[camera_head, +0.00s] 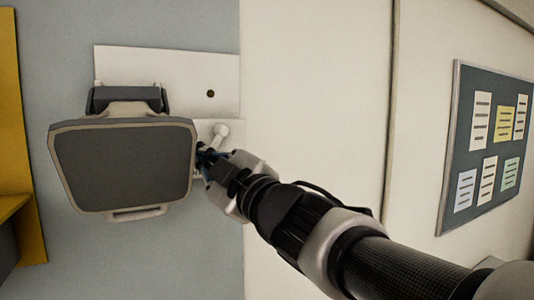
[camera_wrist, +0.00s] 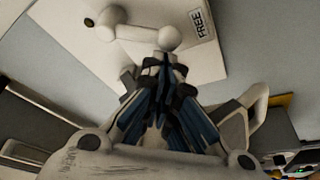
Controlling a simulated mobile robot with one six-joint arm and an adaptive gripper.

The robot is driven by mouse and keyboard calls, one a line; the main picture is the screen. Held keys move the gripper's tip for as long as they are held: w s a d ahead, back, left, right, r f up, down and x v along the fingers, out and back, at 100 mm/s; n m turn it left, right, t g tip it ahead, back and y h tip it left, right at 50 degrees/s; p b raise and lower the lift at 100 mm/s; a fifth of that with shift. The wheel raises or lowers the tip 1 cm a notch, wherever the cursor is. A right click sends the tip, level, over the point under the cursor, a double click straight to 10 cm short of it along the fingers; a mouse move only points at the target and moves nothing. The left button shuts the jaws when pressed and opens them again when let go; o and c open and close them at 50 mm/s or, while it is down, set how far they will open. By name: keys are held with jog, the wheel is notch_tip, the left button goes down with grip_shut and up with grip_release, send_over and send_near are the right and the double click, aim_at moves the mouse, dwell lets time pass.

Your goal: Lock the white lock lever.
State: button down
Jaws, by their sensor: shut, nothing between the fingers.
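The white lock lever (camera_head: 221,130) has a rounded knob and sits on a white plate (camera_head: 172,68) fixed to the wall. In the wrist view the lever (camera_wrist: 138,34) is a short bar with rounded ends, and the plate (camera_wrist: 75,45) lies behind it. My gripper (camera_head: 207,156) is just below the lever in the head view. In the wrist view my gripper (camera_wrist: 161,62) has its fingers together, with the tips close to the lever's right end. I cannot tell whether they touch it. Nothing shows between the fingers.
A "FREE" label (camera_wrist: 203,23) is on the plate near the lever. A large dark panel with a pale rim (camera_head: 122,165) stands out from the wall beside my gripper. A yellow frame (camera_head: 12,90) is at far left, a notice board (camera_head: 487,145) at right.

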jog(key=shift+d+f+n, duration=0.15)
jog(key=shift+n, duration=0.25)
jog(key=w+d+n+g+p, duration=0.1)
jog(key=n, duration=0.2)
jog(key=d+f+n+g+h+p, duration=0.1)
jog(key=n+p, duration=0.1)
jog(key=n, duration=0.1)
jog(key=w+d+f+n+g+p, duration=0.1)
jog(key=d+n+p, duration=0.1)
jog(key=n, duration=0.2)
jog(key=shift+w+f+h, duration=0.25)
jog(key=shift+w+h, duration=0.1)
jog(key=shift+h, duration=0.05)
jog(key=shift+s, duration=0.1)
